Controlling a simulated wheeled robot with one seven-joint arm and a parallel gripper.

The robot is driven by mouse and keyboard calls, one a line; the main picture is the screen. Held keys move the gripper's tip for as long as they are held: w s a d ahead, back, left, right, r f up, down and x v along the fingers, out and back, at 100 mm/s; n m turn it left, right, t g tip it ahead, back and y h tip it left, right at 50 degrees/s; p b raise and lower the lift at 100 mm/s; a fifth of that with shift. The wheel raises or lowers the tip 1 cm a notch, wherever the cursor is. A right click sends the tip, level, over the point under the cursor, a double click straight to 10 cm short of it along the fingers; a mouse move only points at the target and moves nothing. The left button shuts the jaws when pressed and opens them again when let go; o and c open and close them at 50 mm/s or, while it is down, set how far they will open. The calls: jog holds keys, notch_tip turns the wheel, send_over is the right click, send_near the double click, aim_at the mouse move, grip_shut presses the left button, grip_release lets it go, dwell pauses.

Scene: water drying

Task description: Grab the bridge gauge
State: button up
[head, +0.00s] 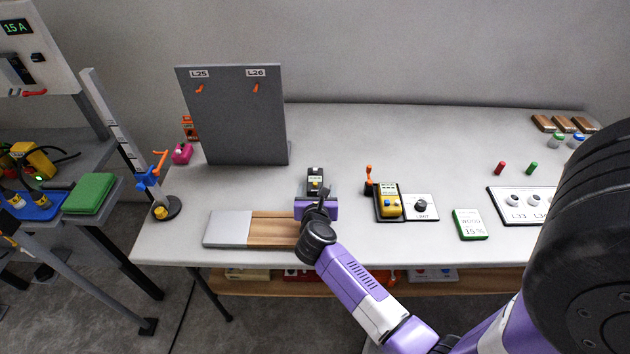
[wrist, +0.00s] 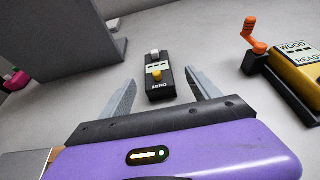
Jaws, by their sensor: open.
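The bridge gauge appears to be the small black device (head: 315,175) with a grey knob, a pale display and a yellow button on the table. In the wrist view the gauge (wrist: 158,80), marked ZERO by the button, stands between the fingertips in the picture. My gripper (head: 317,190) is over the table at its near side. The wrist view shows my gripper (wrist: 161,78) open, with a finger on each side of the gauge and a visible gap to both. I cannot tell how far the fingers are above the table.
A grey upright panel (head: 232,120) stands to the left behind. A yellow meter (head: 389,203) with an orange lever (head: 369,177) stands to the right. A wood board (head: 273,229) lies at the front left.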

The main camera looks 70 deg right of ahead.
aim_at(315, 183)
jog(key=shift+w+x, duration=0.2)
jog(key=shift+x, duration=3.35)
jog(key=shift+r, duration=0.15)
grip_shut()
